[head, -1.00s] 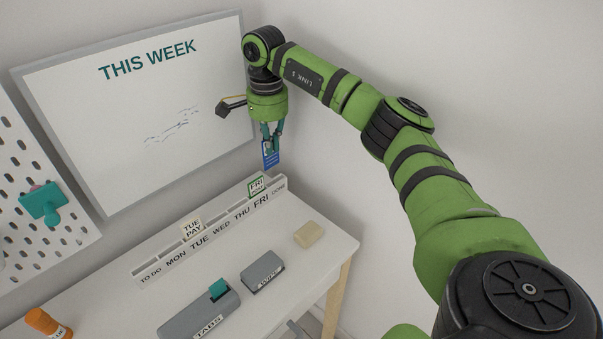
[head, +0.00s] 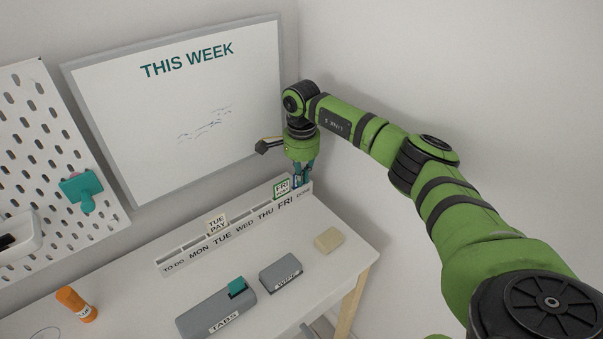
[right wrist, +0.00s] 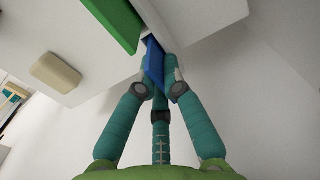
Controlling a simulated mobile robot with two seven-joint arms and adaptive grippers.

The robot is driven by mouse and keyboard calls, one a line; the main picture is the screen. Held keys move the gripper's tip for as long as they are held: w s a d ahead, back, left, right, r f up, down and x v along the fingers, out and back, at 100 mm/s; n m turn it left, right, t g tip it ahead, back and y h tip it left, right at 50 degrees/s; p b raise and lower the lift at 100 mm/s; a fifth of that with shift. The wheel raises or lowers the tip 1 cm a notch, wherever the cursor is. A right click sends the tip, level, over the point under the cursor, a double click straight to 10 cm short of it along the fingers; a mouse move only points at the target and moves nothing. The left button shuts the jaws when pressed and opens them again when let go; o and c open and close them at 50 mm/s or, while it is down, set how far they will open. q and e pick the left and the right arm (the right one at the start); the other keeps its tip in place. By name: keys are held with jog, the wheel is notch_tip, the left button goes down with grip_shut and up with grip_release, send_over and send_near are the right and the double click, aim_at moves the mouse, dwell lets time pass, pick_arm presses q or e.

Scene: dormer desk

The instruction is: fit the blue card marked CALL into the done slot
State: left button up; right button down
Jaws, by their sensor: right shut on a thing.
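The blue card (head: 297,181) is at the right end of the white week rack (head: 240,236), by the DONE label. Its lower edge is at the rack; I cannot tell how far it is in the slot, and its lettering is not readable. My right gripper (head: 303,178) is shut on the card from above. In the right wrist view the teal fingers (right wrist: 162,85) close on the blue card (right wrist: 154,62), beside the pale rack. My left gripper is not in view.
A green-bordered FRI card (head: 282,188) stands just left of the blue card, and a TUE PAY card (head: 217,223) stands farther left. A tan block (head: 328,240), a grey WIPE box (head: 281,273) and a TABS box (head: 215,312) lie in front. The whiteboard (head: 190,120) rises behind.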

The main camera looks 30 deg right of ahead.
jog(key=shift+f, duration=0.15)
jog(key=c, duration=1.4)
grip_release()
jog(key=shift+o, duration=0.2)
notch_tip(320, 180, up, 13)
jog(key=p, duration=0.8)
jog(key=shift+f, duration=0.2)
jog(key=shift+s+f, duration=0.1)
